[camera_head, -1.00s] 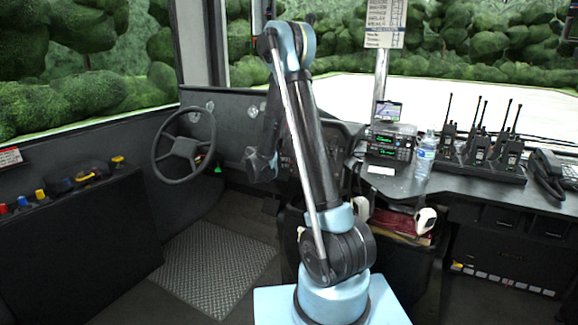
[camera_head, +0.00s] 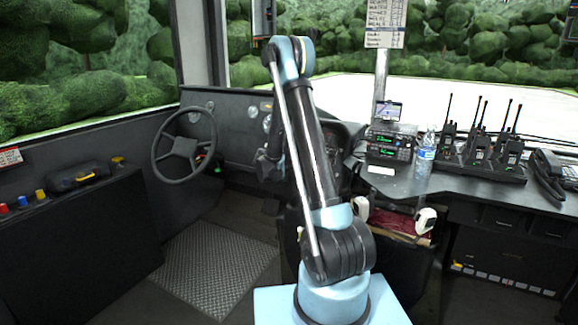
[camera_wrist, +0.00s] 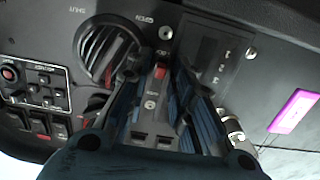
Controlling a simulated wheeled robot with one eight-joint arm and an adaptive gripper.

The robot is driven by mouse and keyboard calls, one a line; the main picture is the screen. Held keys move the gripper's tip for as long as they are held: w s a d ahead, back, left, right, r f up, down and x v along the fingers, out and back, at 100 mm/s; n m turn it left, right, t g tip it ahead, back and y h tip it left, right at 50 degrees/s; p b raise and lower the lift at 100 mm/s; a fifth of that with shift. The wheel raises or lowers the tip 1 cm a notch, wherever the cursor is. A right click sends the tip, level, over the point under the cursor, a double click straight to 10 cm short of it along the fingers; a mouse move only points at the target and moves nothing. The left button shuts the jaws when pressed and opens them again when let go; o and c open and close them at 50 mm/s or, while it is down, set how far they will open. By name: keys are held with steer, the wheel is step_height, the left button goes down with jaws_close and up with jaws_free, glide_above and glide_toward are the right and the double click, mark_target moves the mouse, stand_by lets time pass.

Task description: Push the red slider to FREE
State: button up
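A small red piece (camera_wrist: 175,73), which looks like the slider, sits on a narrow grey plate of the dark dashboard panel in the wrist view. Small lettering near it is too small to read. My gripper (camera_wrist: 160,72) is over this plate, its two dark blue fingers apart, one on each side of the plate. The red piece shows between the fingers, closer to the right one. I cannot tell whether a finger touches it.
A dark labelled panel (camera_wrist: 217,58) and a magenta-framed item (camera_wrist: 293,111) are to the right. The steering wheel (camera_head: 158,164) stands left of my arm; a water bottle (camera_head: 426,155) stands right.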

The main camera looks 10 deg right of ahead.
jaws_close()
steer(key=shift+w+d+r, duration=0.15)
steer(key=shift+w+r, duration=0.05)
steer(key=shift+r, duration=0.4)
steer(key=shift+w+d+r, duration=0.1)
steer(key=shift+w+r, duration=0.05)
steer(key=shift+r, duration=0.4)
steer(key=shift+o, duration=2.4)
jaws_free()
steer(key=shift+s+a, duration=0.1)
steer(key=v, duration=1.1)
steer(key=shift+s+a, duration=0.25)
